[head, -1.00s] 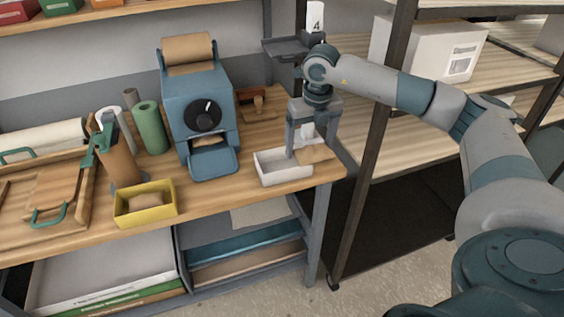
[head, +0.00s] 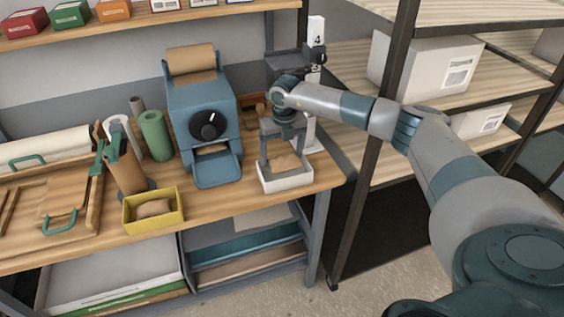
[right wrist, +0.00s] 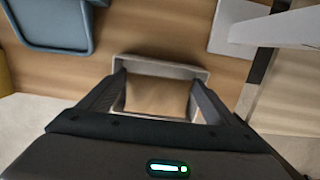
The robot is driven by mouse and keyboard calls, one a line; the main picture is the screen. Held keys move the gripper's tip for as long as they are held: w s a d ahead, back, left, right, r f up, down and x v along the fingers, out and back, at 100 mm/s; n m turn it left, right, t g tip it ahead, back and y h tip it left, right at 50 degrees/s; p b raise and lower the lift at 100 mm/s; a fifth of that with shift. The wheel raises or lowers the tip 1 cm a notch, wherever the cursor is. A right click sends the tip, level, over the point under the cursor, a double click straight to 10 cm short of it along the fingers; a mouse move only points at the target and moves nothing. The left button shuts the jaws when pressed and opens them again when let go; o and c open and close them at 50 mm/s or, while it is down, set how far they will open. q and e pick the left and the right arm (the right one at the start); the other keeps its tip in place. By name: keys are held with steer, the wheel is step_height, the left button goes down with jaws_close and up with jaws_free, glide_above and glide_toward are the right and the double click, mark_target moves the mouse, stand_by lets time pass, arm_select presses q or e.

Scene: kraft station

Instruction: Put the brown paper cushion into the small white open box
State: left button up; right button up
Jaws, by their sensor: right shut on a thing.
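The small white open box (head: 287,183) stands on the workbench near its right front corner. My right gripper (head: 284,165) points down over it, shut on the brown paper cushion (head: 288,162). The cushion shows at the box opening, behind the front wall; I cannot tell whether it touches the box floor. In the right wrist view the cushion (right wrist: 157,98) lies between the two fingers (right wrist: 158,80), with the pale box rim (right wrist: 160,66) around its far side. My left gripper is not in view.
A blue machine (head: 203,125) with a paper roll stands left of the box. A yellow box (head: 153,222) holding another brown cushion is further left. Shelving with white cartons (head: 425,68) is at the right.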

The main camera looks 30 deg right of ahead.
mark_target(282, 163)
steer(key=shift+f+p, duration=0.6)
steer(key=shift+p, duration=0.05)
step_height(282, 163, down, 3)
steer(key=shift+r+p, duration=0.2)
steer(key=shift+p, duration=0.4)
steer(key=shift+f, duration=0.1)
steer(key=shift+f, duration=0.1)
steer(key=shift+f, duration=0.15)
steer(key=o, duration=0.7)
steer(key=shift+r, duration=0.25)
